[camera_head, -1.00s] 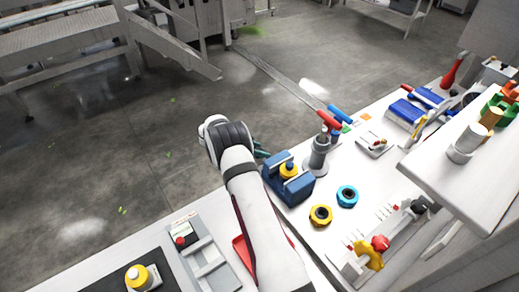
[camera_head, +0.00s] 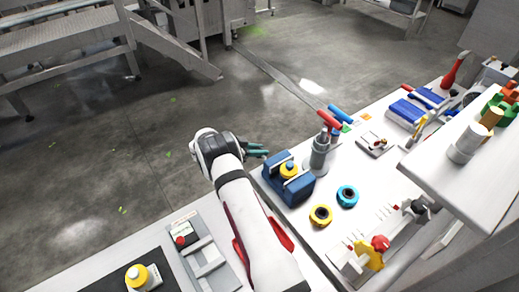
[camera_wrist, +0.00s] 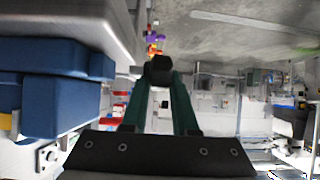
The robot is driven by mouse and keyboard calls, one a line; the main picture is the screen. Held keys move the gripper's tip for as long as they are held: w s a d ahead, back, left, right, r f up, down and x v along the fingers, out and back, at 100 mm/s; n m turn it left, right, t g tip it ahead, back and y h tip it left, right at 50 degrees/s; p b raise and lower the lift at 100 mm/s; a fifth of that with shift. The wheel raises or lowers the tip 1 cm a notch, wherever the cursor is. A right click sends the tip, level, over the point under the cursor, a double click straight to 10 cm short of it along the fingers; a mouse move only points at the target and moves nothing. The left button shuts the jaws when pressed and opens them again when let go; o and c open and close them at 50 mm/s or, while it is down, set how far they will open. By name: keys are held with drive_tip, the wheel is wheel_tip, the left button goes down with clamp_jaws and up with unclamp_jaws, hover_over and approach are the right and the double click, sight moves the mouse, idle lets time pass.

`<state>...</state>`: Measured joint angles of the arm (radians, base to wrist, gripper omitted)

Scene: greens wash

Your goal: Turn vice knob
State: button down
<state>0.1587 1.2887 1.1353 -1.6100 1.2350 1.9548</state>
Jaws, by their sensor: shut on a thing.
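The blue vice (camera_head: 297,190) stands at the near left edge of the white bench and holds a yellow piece (camera_head: 289,170) between its jaws. In the wrist view the fingers close together on a black knob-like piece (camera_wrist: 160,71). Whether this piece joins the vice is hidden.
A grey fixture with a red button (camera_head: 181,239) is at lower left. Open floor lies beyond the bench.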

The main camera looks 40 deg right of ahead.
drive_tip(key=h, duration=0.5)
drive_tip(key=shift+a+f, duration=0.1)
drive_tip(key=shift+a, duration=0.2)
drive_tip(key=shift+h, duration=0.3)
drive_tip(key=c, duration=0.7)
unclamp_jaws()
drive_tip(key=a, duration=0.5)
drive_tip(key=a+r, duration=0.1)
drive_tip(key=a, duration=0.9)
drive_tip(key=shift+a+r, duration=0.2)
drive_tip(key=shift+a, duration=0.2)
